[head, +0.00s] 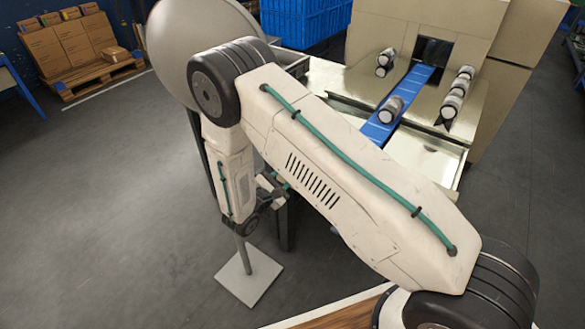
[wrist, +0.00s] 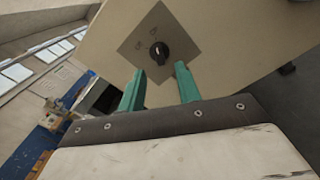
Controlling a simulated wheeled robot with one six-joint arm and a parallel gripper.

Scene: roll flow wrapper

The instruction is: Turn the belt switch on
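The belt switch is a black rotary knob (wrist: 159,53) on a grey diamond-shaped plate (wrist: 178,34) fixed to a beige panel (wrist: 235,40). A light mark shows on the knob, and small markings too faint to read lie on the plate to its left. My gripper (wrist: 160,70) has two teal fingers spread apart with nothing between them. In the wrist view the knob shows just beyond the fingertips, roughly centred across the gap; I see no contact. In the head view the switch cannot be seen, and my arm covers much of the area around the gripper.
In the head view, a beige wrapper machine (head: 482,84) has a blue belt (head: 412,88) carrying a wrapped roll (head: 390,109). More rolls (head: 459,88) lie on the metal decks. A blue crate (head: 300,22) stands behind. Open floor (head: 110,200) lies at left.

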